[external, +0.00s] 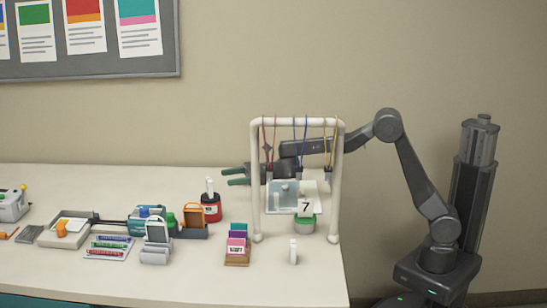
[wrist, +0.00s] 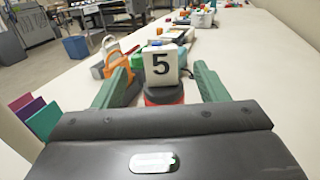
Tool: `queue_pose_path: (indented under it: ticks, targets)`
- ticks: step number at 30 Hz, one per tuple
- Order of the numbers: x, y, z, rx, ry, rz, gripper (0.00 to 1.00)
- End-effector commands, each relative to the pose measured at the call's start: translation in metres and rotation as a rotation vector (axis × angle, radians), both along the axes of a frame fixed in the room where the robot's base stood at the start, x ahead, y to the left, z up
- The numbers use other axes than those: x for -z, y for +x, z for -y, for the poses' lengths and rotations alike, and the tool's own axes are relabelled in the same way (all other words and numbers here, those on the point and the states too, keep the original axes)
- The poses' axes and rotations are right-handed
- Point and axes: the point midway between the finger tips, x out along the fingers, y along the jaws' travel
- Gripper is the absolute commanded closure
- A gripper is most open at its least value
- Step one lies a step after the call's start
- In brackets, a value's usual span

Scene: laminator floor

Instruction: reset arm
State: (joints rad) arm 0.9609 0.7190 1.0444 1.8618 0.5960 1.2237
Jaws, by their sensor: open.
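My gripper (external: 237,175) reaches leftward over the table, behind the white hanging rack (external: 254,190), with its green fingers apart. In the wrist view my gripper (wrist: 157,85) is open, with a finger on either side and nothing held between them. The red container also stands on the table in the external view (external: 211,210), below and left of the fingertips. Whether the fingers touch it cannot be told.
A colored card holder (external: 237,247) and small white bottle (external: 293,252) stand in front. Orange-framed stand (external: 195,218), marker tray (external: 108,247) and other items lie left.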

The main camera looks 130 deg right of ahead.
Motion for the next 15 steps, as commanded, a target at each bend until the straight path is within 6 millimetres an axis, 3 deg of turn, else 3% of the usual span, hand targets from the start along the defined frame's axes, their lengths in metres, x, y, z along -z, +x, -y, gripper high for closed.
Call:
queue_pose_path:
  ticks: [7,15]
  targets:
    - [0.0,-0.037,-0.016,0.001,0.0,0.0,0.33]
    - [0.0,0.011,0.004,-0.002,0.0,0.0,0.33]
